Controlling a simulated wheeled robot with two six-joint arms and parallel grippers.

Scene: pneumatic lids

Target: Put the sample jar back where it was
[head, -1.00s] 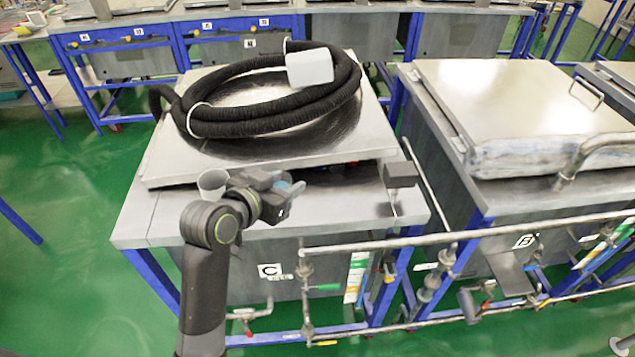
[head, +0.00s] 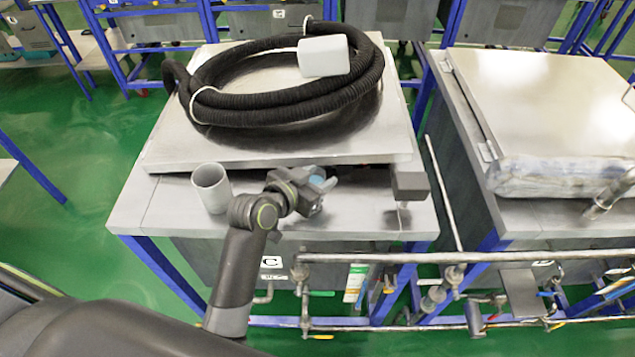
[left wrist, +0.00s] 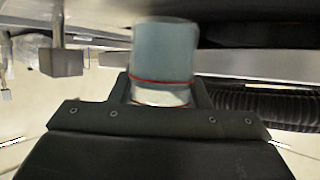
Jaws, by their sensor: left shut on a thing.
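The sample jar (left wrist: 163,60) shows in the left wrist view as a teal cylinder with a red line around it and a pale end. My left gripper (head: 322,186) is shut on it, above the front ledge of the steel table (head: 270,225) in the head view. There only a small light-blue part of the jar shows between the dark fingers. The gap between jar and ledge cannot be judged. My right gripper is not in view.
A grey-white open cup (head: 211,188) stands on the ledge left of my gripper. A grey block (head: 408,185) is to its right. Behind, a raised steel lid (head: 165,150) carries a coiled black hose (head: 285,104) and a white box (head: 323,56). Pipes (head: 400,257) run along the front.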

